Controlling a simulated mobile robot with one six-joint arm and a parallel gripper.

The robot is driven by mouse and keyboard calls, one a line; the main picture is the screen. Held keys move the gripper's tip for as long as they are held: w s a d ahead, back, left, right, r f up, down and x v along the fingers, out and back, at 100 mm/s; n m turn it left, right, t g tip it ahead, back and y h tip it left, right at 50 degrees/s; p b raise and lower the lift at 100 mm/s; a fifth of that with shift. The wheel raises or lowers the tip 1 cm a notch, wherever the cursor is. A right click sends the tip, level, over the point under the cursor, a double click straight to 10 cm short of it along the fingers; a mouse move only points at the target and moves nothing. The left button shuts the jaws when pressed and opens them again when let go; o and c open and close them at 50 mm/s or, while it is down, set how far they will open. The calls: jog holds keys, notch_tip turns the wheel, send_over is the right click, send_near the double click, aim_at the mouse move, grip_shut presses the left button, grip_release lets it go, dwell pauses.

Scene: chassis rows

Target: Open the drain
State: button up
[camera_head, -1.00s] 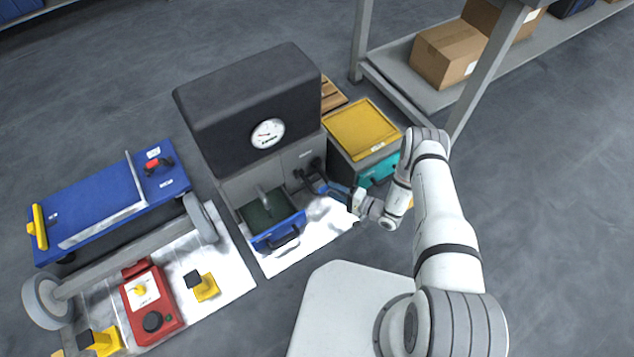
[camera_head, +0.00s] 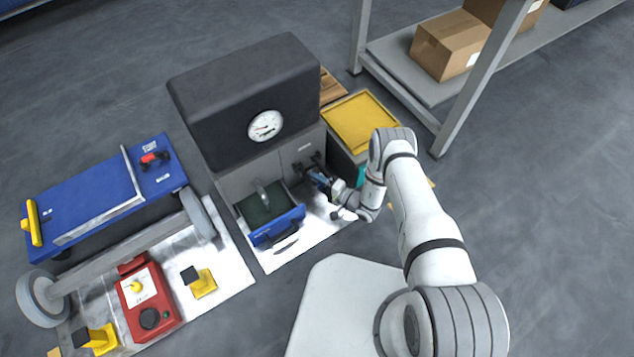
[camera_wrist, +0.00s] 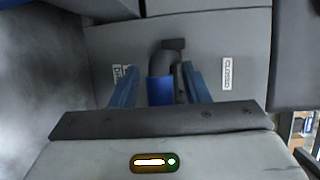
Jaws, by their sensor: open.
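The drain handle (camera_wrist: 172,58) is a dark bent lever with a blue sleeve (camera_wrist: 160,92), on the grey front panel (camera_wrist: 207,35) of a machine. A white "CLOSED" label (camera_wrist: 226,74) is to its right in the wrist view, and another label (camera_wrist: 122,72) is at left, partly hidden by a finger. My gripper (camera_wrist: 160,80) is open, its two blue fingers on either side of the lever. I cannot tell whether they touch it. In the head view my gripper (camera_head: 314,174) is at the panel's right part, and hides much of the handle.
Left of my gripper, a grey spout (camera_head: 261,190) hangs over an open blue drawer (camera_head: 278,231). A yellow-lidded box (camera_head: 361,120) stands close on the right. A dark hood with a gauge (camera_head: 265,125) overhangs the panel. A blue cart (camera_head: 100,195) lies further left.

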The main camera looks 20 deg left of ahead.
grip_shut()
dwell(0.4)
jog(key=shift+w+a+f+b, duration=0.1)
jog(key=shift+a+f+b, duration=0.1)
jog(key=shift+f+b, duration=0.5)
jog(key=shift+w+a+f+b, duration=0.1)
jog(key=shift+a+f+b, duration=0.1)
jog(key=shift+f+b, duration=0.45)
jog(key=shift+w+a+f+b, duration=0.1)
jog(key=shift+a+f+b, duration=0.1)
jog(key=shift+f+b, duration=0.5)
jog(key=shift+r, duration=0.2)
grip_release()
jog(key=shift+r, duration=0.1)
